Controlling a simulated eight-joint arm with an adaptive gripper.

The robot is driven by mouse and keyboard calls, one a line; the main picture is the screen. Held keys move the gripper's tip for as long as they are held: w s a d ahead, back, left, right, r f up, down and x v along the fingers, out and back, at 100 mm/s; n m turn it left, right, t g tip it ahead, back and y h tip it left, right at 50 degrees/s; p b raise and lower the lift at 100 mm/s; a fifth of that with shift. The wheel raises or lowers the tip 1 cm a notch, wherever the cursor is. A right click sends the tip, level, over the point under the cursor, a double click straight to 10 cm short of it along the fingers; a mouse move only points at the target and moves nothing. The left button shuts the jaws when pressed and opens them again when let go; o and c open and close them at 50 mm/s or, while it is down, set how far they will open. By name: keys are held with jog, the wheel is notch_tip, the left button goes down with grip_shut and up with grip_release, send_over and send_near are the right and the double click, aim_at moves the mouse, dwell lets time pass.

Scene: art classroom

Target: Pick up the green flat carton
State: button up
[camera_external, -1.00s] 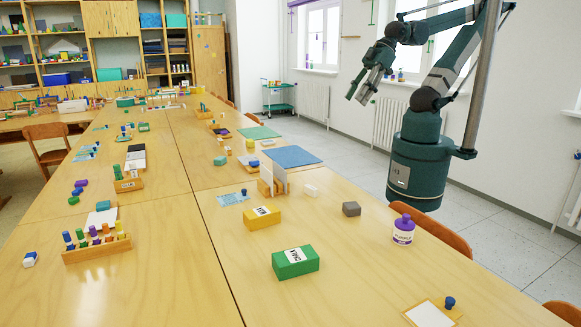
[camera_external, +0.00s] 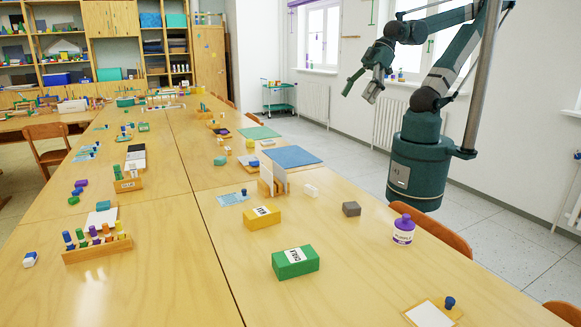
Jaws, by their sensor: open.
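The green flat carton (camera_external: 295,263) lies on the front part of the right-hand table, with a white label on its top. It is fully in view and nothing touches it. My gripper (camera_external: 359,91) hangs in the air at the upper right, well above and beyond the tables, far from the carton. Its two fingers are spread apart, with nothing between them.
A yellow carton (camera_external: 262,217) lies just behind the green one. A grey block (camera_external: 351,209) and a white-and-purple bottle (camera_external: 403,230) stand to the right. A wooden holder with upright white cards (camera_external: 272,178) is further back. The table (camera_external: 200,290) left of the carton is bare.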

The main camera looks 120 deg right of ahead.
jog(key=w+a+f+m+g+y+b, duration=0.15)
jog(key=w+a+m, duration=0.35)
jog(key=w, duration=0.5)
jog(key=w+a+f+m+y, duration=0.2)
jog(key=w+a+f+y, duration=0.1)
jog(key=w+a, duration=0.55)
jog(key=w+a+f+m+g+y+b, duration=0.1)
jog(key=w+a+f+m+y, duration=0.2)
jog(key=w, duration=0.8)
jog(key=w+a+f+m+g+y+b, duration=0.1)
jog(key=w+a+f+m+g+y, duration=0.3)
jog(key=w+a+f, duration=0.6)
jog(key=m+y+b, duration=0.1)
jog(key=m+y, duration=0.1)
jog(key=m, duration=0.2)
send_near(295, 252)
jog(key=a, duration=0.3)
jog(key=shift+f+t, duration=0.15)
jog(key=shift+t, duration=0.2)
jog(key=shift+a+f+m, duration=0.15)
jog(key=shift+f+m, duration=0.25)
jog(key=shift+b+x, duration=0.3)
jog(key=shift+x, duration=1)
